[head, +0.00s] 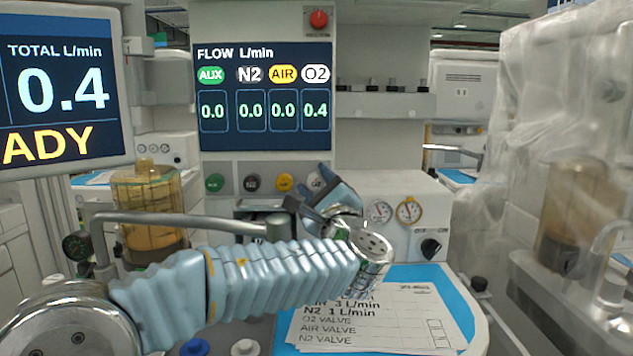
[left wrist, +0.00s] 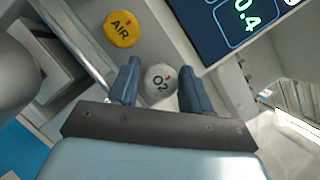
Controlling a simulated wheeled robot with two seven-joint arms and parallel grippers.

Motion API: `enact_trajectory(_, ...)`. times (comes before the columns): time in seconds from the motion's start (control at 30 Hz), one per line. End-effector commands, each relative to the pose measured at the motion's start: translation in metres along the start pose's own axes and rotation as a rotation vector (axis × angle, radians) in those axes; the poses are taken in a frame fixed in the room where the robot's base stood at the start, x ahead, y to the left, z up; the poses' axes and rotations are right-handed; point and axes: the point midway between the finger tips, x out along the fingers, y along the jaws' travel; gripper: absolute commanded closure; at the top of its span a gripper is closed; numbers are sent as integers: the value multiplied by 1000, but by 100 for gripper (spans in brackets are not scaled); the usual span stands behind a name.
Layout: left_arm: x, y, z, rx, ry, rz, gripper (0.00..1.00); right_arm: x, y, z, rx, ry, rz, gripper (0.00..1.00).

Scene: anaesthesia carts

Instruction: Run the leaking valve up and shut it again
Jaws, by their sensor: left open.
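The flow display (head: 265,97) reads 0.0 for AUX, N2 and AIR, and 0.4 for O2. Below it sit the green AUX knob (head: 214,183), dark N2 knob (head: 252,183), yellow AIR knob (head: 284,182) and white O2 knob (head: 315,181). My left gripper (head: 318,194) is at the O2 knob, partly covering it. In the left wrist view, the O2 knob (left wrist: 160,80) lies between the two open blue fingers of the left gripper (left wrist: 160,73), with gaps on both sides. The AIR knob (left wrist: 122,29) is just beyond them. My right gripper is not in view.
The left screen (head: 65,90) reads total 0.4 L/min. A printed card (head: 375,320) lies on the blue worktop (head: 455,300). Gauges (head: 395,211) sit right of the knobs, an amber canister (head: 150,205) left. Plastic sheeting (head: 560,110) covers the right-hand cart.

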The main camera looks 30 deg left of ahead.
Motion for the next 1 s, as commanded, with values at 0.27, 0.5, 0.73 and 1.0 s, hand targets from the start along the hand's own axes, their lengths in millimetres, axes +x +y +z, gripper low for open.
enact_trajectory(0.27, 0, 0, 0, 0, 0, 0, 65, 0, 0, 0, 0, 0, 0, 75)
enact_trajectory(0.5, 0, 0, 0, 0, 0, 1, 93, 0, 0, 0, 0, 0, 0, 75)
enact_trajectory(0.73, -1, 1, -1, -33, -1, 13, 93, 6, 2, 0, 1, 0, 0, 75)
enact_trajectory(1.0, -2, 3, -2, -180, -2, 75, 93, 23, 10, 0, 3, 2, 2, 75)
